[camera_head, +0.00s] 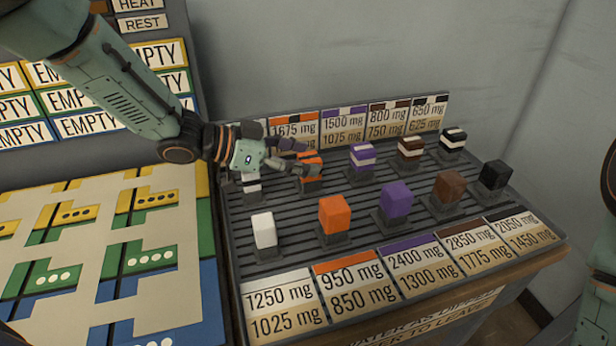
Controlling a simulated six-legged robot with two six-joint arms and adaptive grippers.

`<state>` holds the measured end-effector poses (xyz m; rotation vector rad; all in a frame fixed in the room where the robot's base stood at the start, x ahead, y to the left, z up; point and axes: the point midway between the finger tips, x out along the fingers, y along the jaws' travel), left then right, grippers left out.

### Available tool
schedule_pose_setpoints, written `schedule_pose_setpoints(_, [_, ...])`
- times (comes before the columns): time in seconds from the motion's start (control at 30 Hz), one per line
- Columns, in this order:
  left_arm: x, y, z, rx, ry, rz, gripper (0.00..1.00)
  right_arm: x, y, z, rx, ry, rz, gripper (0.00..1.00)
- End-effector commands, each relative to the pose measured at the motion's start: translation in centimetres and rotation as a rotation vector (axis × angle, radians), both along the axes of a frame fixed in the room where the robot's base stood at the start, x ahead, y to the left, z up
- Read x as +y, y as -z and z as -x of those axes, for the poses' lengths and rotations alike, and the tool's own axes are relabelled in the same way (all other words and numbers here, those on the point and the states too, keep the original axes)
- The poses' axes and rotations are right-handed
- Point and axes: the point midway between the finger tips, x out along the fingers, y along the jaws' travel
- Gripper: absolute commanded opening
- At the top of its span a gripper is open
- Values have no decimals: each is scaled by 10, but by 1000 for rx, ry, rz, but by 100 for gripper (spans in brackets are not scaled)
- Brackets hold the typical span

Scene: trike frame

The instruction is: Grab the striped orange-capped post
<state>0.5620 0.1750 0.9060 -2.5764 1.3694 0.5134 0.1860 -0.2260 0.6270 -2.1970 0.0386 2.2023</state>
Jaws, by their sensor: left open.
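The striped orange-capped post (312,184) stands in the back row of the ribbed rack, second from the left. Its orange top and lower part show, but the gripper's fingers hide much of its left side and middle. My left gripper (303,158) comes in from the left, open, with its fingers at the post's upper part. I cannot tell whether the fingers touch it. Only parts of my right arm show at the right edge; its gripper is out of view.
Striped white, purple (362,157), brown (410,150) and black (453,140) posts share the back row. Plain white (263,231), orange (334,214), purple (397,200), brown (449,187) and black (494,176) posts stand in front. A patterned board (150,205) lies left.

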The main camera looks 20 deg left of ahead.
Motion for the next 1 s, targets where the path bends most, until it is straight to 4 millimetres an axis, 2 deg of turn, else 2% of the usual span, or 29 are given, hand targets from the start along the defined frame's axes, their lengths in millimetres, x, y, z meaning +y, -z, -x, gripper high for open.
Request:
schedule_pose_setpoints(0.2, [0, -1, 0, 0, 0, 0, 65, 0, 0, 0, -1, 0, 0, 40])
schedule_pose_setpoints(0.9, [0, -1, 0, -1, 0, 0, 6, 0, 0, 0, -1, 0, 0, 40])
schedule_pose_setpoints(1.0, [0, -2, 0, -3, 1, 1, 0, 0, 0, 0, -1, 0, 0, 40])
